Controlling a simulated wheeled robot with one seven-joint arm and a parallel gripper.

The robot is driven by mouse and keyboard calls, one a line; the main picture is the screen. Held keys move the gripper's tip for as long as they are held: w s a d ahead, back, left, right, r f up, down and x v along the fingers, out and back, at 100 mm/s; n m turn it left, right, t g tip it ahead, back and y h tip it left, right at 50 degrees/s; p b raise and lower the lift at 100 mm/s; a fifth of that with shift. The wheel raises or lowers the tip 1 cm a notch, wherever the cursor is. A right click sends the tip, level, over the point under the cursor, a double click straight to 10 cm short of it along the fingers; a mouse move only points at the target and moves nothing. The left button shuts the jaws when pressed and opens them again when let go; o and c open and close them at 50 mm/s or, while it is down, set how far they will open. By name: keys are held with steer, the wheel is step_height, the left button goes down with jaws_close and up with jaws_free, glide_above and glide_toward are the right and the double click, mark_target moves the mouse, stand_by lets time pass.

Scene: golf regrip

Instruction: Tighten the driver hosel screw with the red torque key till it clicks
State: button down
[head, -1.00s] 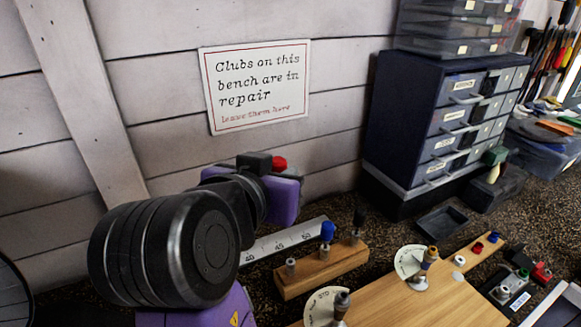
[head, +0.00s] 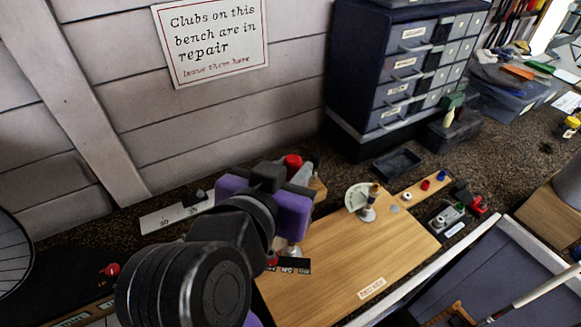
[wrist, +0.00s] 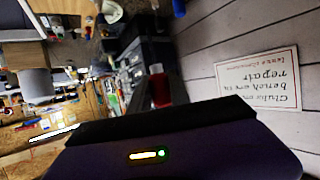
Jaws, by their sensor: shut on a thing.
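My gripper (head: 290,180) is in the middle of the head view, above the bench's back edge. Its dark fingers are shut on the red torque key, whose red end (head: 293,161) shows just beyond them. The key's red tip also shows in the wrist view (wrist: 156,69), beyond the dark gripper body. The rest of the key is hidden by the fingers. I cannot make out the driver head or its hosel screw in either view. A club shaft (head: 536,288) crosses the lower right of the head view; its lower end is unclear.
A wooden board (head: 350,250) lies right of my gripper, with a dial post (head: 367,205) at its back. Drawer cabinets (head: 400,75) and a small black tray (head: 397,165) stand behind. My gripper hides most of the key rack.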

steer(key=shift+f, duration=0.1)
steer(key=shift+f+b, duration=2.25)
steer(key=shift+f, duration=0.55)
steer(key=shift+f+b, duration=0.65)
steer(key=shift+f, duration=0.3)
steer(key=c, duration=1.1)
jaws_free()
steer(key=b+v, duration=0.1)
steer(key=v, duration=0.6)
steer(key=shift+s+a+r, duration=0.15)
steer(key=shift+s, duration=0.2)
steer(key=shift+s, duration=0.1)
